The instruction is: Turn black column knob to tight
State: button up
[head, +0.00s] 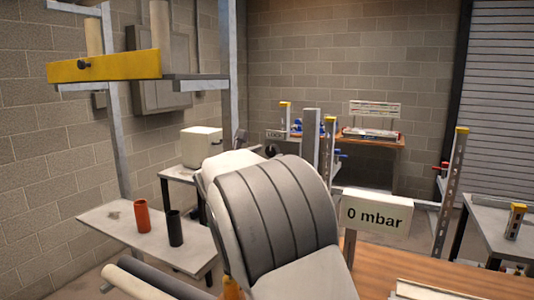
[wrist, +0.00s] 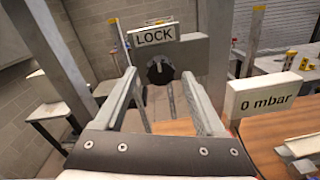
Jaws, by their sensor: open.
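The black knob (wrist: 160,71) is round with a pale pointer mark. It sits on a grey plate (wrist: 195,58) under a white LOCK sign (wrist: 154,35) in the wrist view. The knob appears beyond the fingertips, and I see no contact. In the head view my own arm hides most of the gripper and knob area.
A white "0 mbar" sign (head: 376,213) stands right of my arm and also shows in the wrist view (wrist: 263,103). A grey upright post (wrist: 220,55) is close right of the knob. A grey table (head: 130,222) at left holds red (head: 142,215) and black (head: 175,228) cylinders.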

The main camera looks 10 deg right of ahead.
jog(key=shift+w+d, duration=0.3)
jog(key=shift+w, duration=0.05)
jog(key=shift+c, duration=0.2)
grip_shut()
